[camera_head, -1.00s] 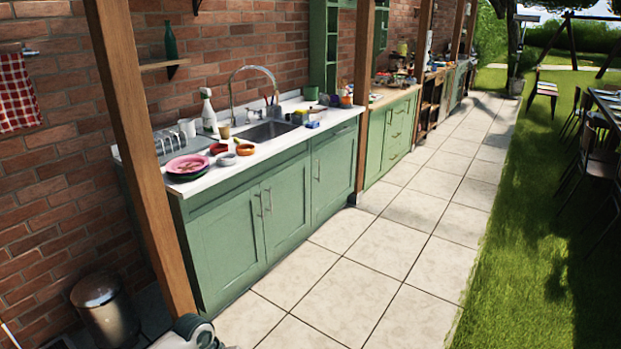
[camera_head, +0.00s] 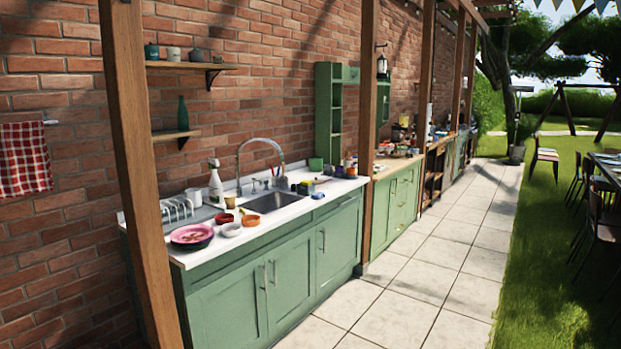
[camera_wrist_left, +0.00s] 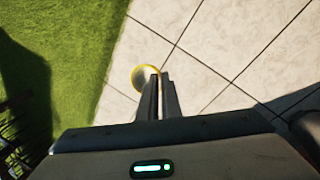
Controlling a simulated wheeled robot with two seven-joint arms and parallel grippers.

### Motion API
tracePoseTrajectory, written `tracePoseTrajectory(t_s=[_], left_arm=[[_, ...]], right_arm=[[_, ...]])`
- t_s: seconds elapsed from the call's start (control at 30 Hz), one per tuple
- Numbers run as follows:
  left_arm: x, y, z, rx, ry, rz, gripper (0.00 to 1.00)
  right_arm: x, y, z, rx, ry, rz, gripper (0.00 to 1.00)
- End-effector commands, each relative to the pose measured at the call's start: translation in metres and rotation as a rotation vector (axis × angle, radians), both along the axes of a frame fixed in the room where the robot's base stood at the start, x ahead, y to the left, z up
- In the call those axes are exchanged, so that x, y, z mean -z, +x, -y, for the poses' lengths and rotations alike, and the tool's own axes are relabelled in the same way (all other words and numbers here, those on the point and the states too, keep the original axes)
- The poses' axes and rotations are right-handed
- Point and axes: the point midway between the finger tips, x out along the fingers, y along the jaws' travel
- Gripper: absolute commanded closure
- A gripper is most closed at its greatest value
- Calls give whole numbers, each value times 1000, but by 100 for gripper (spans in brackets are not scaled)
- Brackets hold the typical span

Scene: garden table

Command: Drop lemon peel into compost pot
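In the left wrist view, my left gripper (camera_wrist_left: 160,78) points down over the pale paving. Its two fingers are close together on a thin, curved yellow piece, which looks like the lemon peel (camera_wrist_left: 141,70). The peel sticks out to the left of the fingertips, and part of it is hidden behind them. My left gripper does not show in the head view, and my right gripper is in no view. I cannot make out a compost pot in either current view.
A green counter (camera_head: 229,299) with a sink (camera_head: 270,203), pink plate (camera_head: 191,234) and small bowls runs along the brick wall. Wooden posts (camera_head: 140,180) stand at its front. The tiled path (camera_head: 418,275) is clear, with grass (camera_head: 540,230) to its right.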

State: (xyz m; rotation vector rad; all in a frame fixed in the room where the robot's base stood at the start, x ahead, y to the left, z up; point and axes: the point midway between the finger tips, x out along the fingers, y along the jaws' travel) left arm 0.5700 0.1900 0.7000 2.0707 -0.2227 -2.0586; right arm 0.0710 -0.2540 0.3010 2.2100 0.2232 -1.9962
Motion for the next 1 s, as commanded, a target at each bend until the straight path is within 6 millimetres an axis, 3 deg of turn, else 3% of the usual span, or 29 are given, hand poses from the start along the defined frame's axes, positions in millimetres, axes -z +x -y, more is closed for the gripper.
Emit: tracePoseTrajectory(t_s=[0.17, 0.37, 0.8, 1.0], left_arm=[[-7, -4, 0, -1, -4, 2, 100], [-36, -22, -1, -1, -15, 5, 100], [-132, -116, -9, 29, -14, 3, 100], [-153, -146, -13, 42, -3, 1, 100]], right_arm=[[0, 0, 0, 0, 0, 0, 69], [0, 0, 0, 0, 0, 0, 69], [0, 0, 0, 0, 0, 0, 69], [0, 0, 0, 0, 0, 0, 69]])
